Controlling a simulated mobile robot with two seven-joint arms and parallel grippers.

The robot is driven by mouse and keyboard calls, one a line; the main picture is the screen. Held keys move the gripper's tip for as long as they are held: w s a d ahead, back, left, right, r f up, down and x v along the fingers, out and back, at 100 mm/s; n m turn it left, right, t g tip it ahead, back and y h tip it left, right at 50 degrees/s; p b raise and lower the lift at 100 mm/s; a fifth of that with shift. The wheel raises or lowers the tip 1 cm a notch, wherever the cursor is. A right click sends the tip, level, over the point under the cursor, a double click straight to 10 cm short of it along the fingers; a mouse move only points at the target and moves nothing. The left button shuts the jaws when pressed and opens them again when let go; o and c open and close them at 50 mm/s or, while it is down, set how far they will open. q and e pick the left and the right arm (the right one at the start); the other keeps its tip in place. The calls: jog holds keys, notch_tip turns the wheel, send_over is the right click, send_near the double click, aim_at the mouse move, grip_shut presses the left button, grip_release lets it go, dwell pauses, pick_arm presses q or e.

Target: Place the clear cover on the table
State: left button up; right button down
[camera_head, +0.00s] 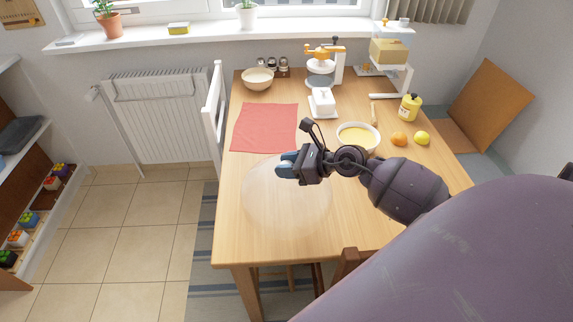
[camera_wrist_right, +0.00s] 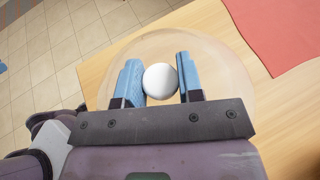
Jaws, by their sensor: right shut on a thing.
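The clear cover (camera_head: 262,205) is a see-through dome over the near left part of the wooden table (camera_head: 350,215). My right gripper (camera_head: 284,166) is shut on the white round knob (camera_wrist_right: 160,81) of the cover. In the right wrist view the two blue fingers stand on either side of the knob, and the dome (camera_wrist_right: 225,65) spreads out around them. The cover's left edge reaches close to the table's left edge. I cannot tell whether its rim touches the tabletop. My left gripper is not in view.
A red cloth (camera_head: 264,128) lies behind the cover. A bowl of yellow food (camera_head: 358,138), an orange (camera_head: 399,139), a lemon (camera_head: 422,138) and a yellow bottle (camera_head: 410,107) stand to the right. The table's near right part looks clear.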

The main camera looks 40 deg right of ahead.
jog(key=c, duration=0.8)
grip_release()
jog(key=shift+f, duration=0.1)
jog(key=shift+o, duration=0.2)
jog(key=shift+r, duration=0.2)
jog(key=v, duration=1)
jog(key=shift+s+d+f, duration=0.15)
jog(key=shift+s, duration=0.05)
jog(key=shift+v, duration=0.8)
